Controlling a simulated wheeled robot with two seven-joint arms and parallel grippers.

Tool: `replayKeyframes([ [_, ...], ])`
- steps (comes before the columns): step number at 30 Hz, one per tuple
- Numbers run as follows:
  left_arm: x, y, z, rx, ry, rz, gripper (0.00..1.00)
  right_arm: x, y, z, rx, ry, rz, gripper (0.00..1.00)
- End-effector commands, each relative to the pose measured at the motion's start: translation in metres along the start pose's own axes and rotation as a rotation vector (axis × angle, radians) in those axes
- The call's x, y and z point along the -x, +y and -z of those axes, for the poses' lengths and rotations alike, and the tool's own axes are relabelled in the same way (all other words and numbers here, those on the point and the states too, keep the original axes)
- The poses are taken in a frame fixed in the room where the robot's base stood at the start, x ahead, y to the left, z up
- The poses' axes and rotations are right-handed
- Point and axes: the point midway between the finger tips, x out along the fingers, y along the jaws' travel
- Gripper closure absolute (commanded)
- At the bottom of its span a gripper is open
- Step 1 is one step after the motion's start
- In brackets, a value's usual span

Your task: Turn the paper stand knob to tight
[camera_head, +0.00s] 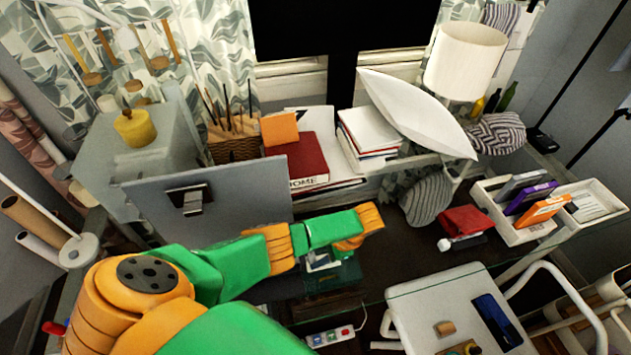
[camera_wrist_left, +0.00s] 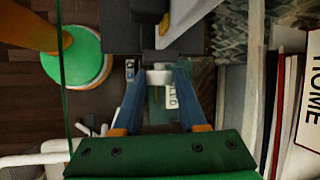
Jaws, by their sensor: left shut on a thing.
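In the left wrist view, the blue fingers of the left gripper (camera_wrist_left: 160,84) converge on a small whitish round piece (camera_wrist_left: 159,76), which looks like a knob. They are shut on it. A dark block (camera_wrist_left: 150,42) lies just beyond it. The knob's tightness and the rest of the stand cannot be made out. My right gripper is not in view.
A grey panel (camera_head: 235,188) stands left of the gripper. Books, including a red one (camera_head: 305,160), are stacked behind. A white tray (camera_head: 515,232) with cases is at the right. A power strip (camera_head: 330,336) and a white-topped seat (camera_head: 430,300) are in front.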

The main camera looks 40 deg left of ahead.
Motion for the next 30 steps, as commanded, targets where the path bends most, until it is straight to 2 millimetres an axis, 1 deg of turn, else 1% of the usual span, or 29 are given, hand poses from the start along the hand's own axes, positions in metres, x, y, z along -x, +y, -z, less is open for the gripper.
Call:
replayKeyframes([
  [9,-0.0006,-0.0012,0.0004,-0.036,-0.007,-0.077,1.00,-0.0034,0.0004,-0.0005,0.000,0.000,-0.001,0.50],
  [22,-0.0004,-0.0011,0.0001,-0.041,-0.008,-0.084,1.00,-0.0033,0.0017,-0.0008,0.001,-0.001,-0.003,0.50],
  [23,-0.0004,-0.0011,0.0001,-0.041,-0.008,-0.084,0.51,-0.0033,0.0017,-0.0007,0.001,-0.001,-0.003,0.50],
  [24,-0.0004,-0.0011,0.0001,-0.041,-0.008,-0.084,0.47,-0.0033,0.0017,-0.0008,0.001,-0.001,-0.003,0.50],
  [30,-0.0004,-0.0013,0.0001,-0.040,-0.008,-0.083,0.47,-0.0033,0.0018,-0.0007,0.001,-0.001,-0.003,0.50],
])
